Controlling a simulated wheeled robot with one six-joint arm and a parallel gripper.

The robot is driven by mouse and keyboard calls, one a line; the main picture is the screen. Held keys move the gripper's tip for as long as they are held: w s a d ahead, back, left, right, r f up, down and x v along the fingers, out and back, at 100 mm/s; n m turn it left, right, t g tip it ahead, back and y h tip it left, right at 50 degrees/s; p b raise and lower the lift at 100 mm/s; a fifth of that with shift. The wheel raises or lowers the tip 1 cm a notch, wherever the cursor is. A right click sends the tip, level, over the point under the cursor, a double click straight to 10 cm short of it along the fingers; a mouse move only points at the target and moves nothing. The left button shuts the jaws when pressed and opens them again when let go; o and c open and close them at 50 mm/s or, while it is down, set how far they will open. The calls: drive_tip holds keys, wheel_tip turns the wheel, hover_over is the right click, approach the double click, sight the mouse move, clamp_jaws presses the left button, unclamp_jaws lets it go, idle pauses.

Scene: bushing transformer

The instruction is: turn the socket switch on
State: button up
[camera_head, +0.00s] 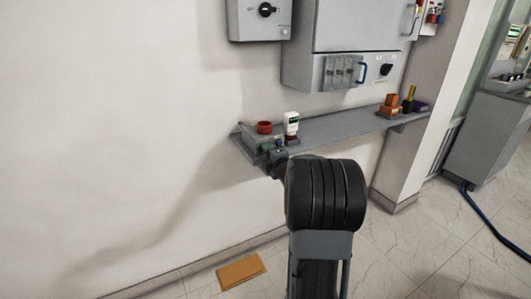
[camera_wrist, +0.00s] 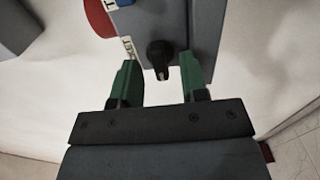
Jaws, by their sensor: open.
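The socket switch is a black rotary knob (camera_wrist: 160,56) with a light pointer mark on the lower front of a grey socket box (camera_wrist: 193,18) in the wrist view. My gripper (camera_wrist: 158,68) is open, with one green finger on each side of the knob and gaps visible between. Nothing is held. In the head view my gripper (camera_head: 272,149) is small and partly hidden by my arm, at the left end of the wall shelf. A red round socket (camera_head: 264,127) shows just above it. The knob cannot be made out there.
The grey shelf (camera_head: 335,129) carries a white device (camera_head: 291,123) and an orange item (camera_head: 391,102). Above are a grey switch box (camera_head: 251,20) and a large cabinet (camera_head: 352,30) with another black knob (camera_head: 386,70). A yellow-brown board (camera_head: 240,271) lies on the floor. The left wall is clear.

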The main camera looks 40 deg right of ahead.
drive_tip(key=shift+w+d, duration=0.1)
drive_tip(key=shift+w, duration=0.65)
drive_tip(key=shift+c, duration=0.4)
drive_tip(key=c, duration=0.5)
drive_tip(key=shift+c, duration=0.2)
